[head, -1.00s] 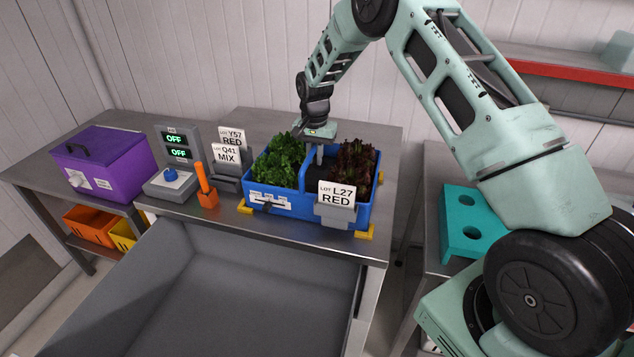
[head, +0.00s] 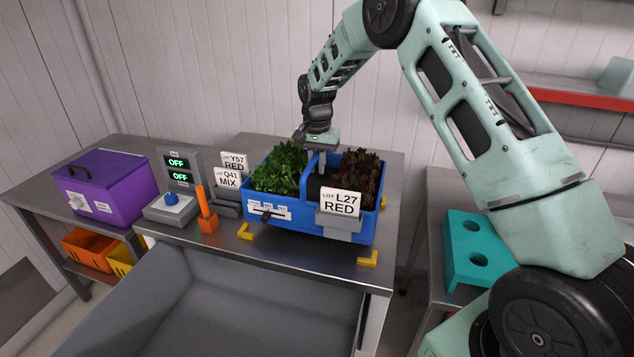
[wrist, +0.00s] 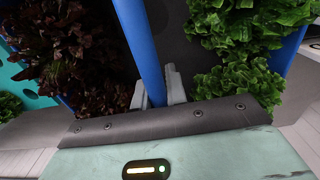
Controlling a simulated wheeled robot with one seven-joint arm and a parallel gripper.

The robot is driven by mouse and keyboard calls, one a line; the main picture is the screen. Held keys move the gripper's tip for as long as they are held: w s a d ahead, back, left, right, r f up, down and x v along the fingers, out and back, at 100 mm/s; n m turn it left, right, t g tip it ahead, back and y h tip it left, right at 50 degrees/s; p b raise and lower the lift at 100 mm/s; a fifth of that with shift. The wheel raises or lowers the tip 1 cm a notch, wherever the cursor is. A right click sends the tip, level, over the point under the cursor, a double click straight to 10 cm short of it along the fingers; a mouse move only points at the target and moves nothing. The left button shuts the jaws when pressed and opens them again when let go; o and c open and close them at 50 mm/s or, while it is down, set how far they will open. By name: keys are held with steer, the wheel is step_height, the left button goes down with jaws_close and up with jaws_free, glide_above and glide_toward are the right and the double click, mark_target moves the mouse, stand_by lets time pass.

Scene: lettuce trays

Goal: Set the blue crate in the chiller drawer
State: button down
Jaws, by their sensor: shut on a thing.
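The blue crate (head: 293,220) holds green lettuce in its left half and dark red lettuce in its right half, with a blue divider between. My gripper (head: 318,162) is shut on the divider; in the wrist view the grey fingers (wrist: 160,88) sit on either side of the blue divider bar (wrist: 146,50). The crate hangs a little above the steel table, over its yellow corner markers (head: 368,258). A card reading LOT L27 RED (head: 341,201) is on its front. The grey chiller drawer (head: 215,315) is pulled open below the table's front edge, and its visible floor looks empty.
Left of the crate stand an orange handle (head: 205,210), a control box showing OFF (head: 176,185) and lot cards Y57 and Q41 (head: 229,180). A purple box (head: 108,187) is farther left. A teal block with holes (head: 474,250) is at right.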

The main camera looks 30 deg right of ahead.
mark_target(317, 152)
step_height(317, 152, up, 6)
steer(key=shift+f+b, duration=0.15)
steer(key=shift+b, duration=0.2)
steer(key=shift+r+p, duration=2.25)
steer(key=shift+r, duration=0.6)
